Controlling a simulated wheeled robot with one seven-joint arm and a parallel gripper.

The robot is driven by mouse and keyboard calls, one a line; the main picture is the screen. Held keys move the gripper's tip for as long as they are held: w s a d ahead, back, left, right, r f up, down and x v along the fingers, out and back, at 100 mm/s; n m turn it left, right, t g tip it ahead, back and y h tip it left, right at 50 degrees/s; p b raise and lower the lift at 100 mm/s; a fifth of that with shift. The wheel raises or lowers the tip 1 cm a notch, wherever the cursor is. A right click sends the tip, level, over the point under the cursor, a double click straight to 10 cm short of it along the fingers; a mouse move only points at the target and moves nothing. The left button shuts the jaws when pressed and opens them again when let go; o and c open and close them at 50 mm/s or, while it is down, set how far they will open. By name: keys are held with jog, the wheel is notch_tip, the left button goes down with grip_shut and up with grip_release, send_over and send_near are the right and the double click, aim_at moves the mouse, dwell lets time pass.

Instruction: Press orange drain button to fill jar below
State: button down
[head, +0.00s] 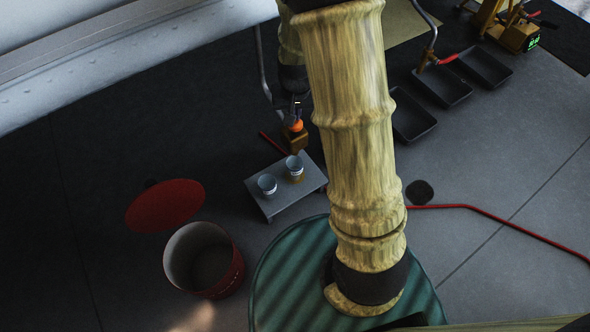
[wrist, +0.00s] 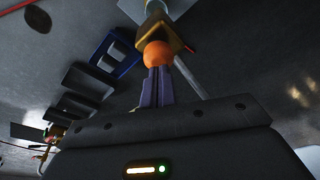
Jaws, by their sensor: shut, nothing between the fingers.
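The round orange drain button (head: 296,126) sits on a brass-coloured valve body (head: 297,140) at the end of a pipe. In the wrist view the orange button (wrist: 158,54) is straight beyond my fingertips, with the brass body (wrist: 154,22) behind it. My gripper (wrist: 158,72) is shut and empty, its purple fingers at or very near the button; I cannot tell whether they touch. In the head view my gripper (head: 296,106) is just above the button, partly hidden by my arm. A pale jar (head: 294,165) stands below the valve; its fill level is unclear.
A second jar (head: 267,184) stands on the same low grey stand (head: 283,202). A red bucket (head: 232,280) and its round red lid (head: 166,205) are to the left. Black trays (head: 412,118) and a red hose (head: 480,213) lie to the right.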

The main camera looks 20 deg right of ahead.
jog(key=shift+f+b, duration=0.3)
jog(key=shift+f, duration=0.35)
jog(key=shift+f+b, duration=0.35)
jog(key=shift+f, duration=0.25)
jog(key=shift+r, duration=0.1)
jog(key=shift+r+p, duration=1.55)
jog(key=shift+p, duration=0.4)
notch_tip(320, 180, up, 6)
jog(key=p, duration=0.6)
